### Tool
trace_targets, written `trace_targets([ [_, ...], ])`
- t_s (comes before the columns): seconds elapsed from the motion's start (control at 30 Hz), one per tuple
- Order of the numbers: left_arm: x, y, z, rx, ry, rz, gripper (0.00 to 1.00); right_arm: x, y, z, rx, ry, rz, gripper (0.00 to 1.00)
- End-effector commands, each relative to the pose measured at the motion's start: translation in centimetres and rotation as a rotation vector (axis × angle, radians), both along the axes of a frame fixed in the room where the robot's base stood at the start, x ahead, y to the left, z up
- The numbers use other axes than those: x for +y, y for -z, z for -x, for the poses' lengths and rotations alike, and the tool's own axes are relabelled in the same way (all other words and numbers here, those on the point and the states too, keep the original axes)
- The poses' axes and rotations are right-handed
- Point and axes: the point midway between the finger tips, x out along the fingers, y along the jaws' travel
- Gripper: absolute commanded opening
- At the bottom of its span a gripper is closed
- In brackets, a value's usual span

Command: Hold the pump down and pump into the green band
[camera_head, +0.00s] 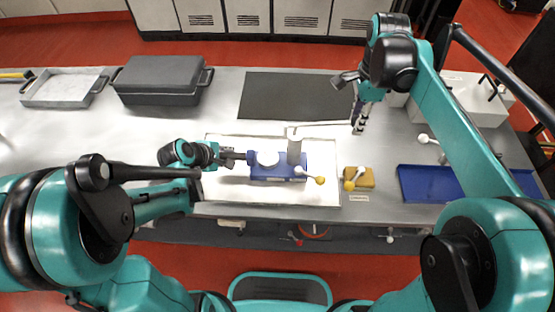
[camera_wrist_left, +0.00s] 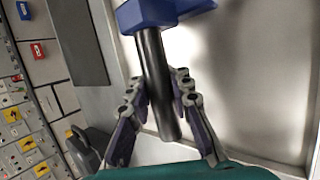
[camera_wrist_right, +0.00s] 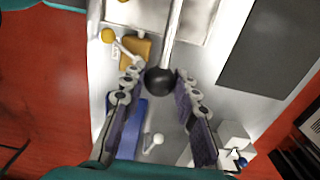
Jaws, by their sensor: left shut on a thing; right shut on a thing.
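The pump (camera_head: 278,170) is a blue block with a round white dial and a grey post, standing on a pale tray (camera_head: 322,199). The dial's markings and any green band are too small to read. My left gripper (camera_head: 236,157) is shut around the pump's black bar, which also shows in the left wrist view (camera_wrist_left: 156,75). A pale lever (camera_head: 325,125) runs right from the post top, roughly level. My right gripper (camera_head: 357,118) is shut on the lever's black ball knob (camera_wrist_right: 160,82). A short handle with a yellow ball (camera_head: 320,180) sits at the pump's front right.
A yellow block (camera_head: 362,177) with a small handle sits right of the tray. A blue tray (camera_head: 430,184) lies further right. A dark mat (camera_head: 300,97) lies behind the pump. A grey case (camera_head: 160,78) and a shallow grey tray (camera_head: 65,88) stand at the back left.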

Motion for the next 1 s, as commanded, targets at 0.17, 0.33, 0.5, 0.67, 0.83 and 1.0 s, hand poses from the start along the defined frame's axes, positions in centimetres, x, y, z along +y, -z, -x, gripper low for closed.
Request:
trace_targets([
  [0.17, 0.0, 0.0, 0.0, -0.001, 0.001, -0.002, 0.00, 0.0, -0.1, 0.0, 0.000, 0.000, -0.001, 0.00],
  [0.33, 0.0, 0.0, 0.0, 0.000, 0.000, -0.001, 0.00, 0.1, -0.3, 0.0, 0.000, 0.000, -0.001, 0.00],
  [0.5, 0.0, 0.0, 0.0, -0.001, 0.001, -0.002, 0.00, 0.1, -0.4, 0.0, 0.000, 0.000, -0.001, 0.00],
  [0.67, 0.0, 0.0, 0.0, 0.000, 0.001, -0.001, 0.00, 0.1, 0.7, 0.0, 0.000, 0.000, -0.001, 0.00],
  [0.83, -0.1, 0.0, 0.0, 0.000, 0.001, 0.000, 0.00, 0.0, 2.1, 0.0, 0.000, 0.000, -0.001, 0.00],
  [1.0, -0.1, 0.0, 0.0, 0.000, 0.001, 0.002, 0.00, 0.0, 3.3, 0.0, 0.000, 0.000, -0.001, 0.00],
])
